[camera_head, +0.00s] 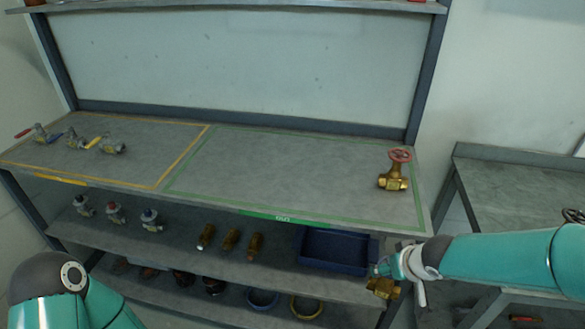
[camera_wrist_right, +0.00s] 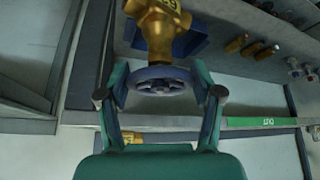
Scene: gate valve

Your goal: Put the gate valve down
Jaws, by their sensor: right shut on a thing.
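My right gripper (camera_head: 388,268) is shut on a brass gate valve (camera_head: 383,288), in front of the shelf unit's right end and below the top shelf's edge. In the right wrist view the fingers (camera_wrist_right: 165,92) close around its dark blue handwheel (camera_wrist_right: 164,80), with the brass body (camera_wrist_right: 160,28) beyond them. Another gate valve (camera_head: 394,180), brass with a red handwheel, stands on the top shelf at the right, inside the green outline. My left arm shows at the lower left; its gripper is out of view.
The green-outlined area (camera_head: 270,170) is bare left of the red-wheeled valve. Several lever valves (camera_head: 75,140) stand in the yellow-outlined area. The middle shelf holds small valves, brass fittings (camera_head: 230,240) and a blue tray (camera_head: 335,250). A grey table (camera_head: 520,190) stands at right.

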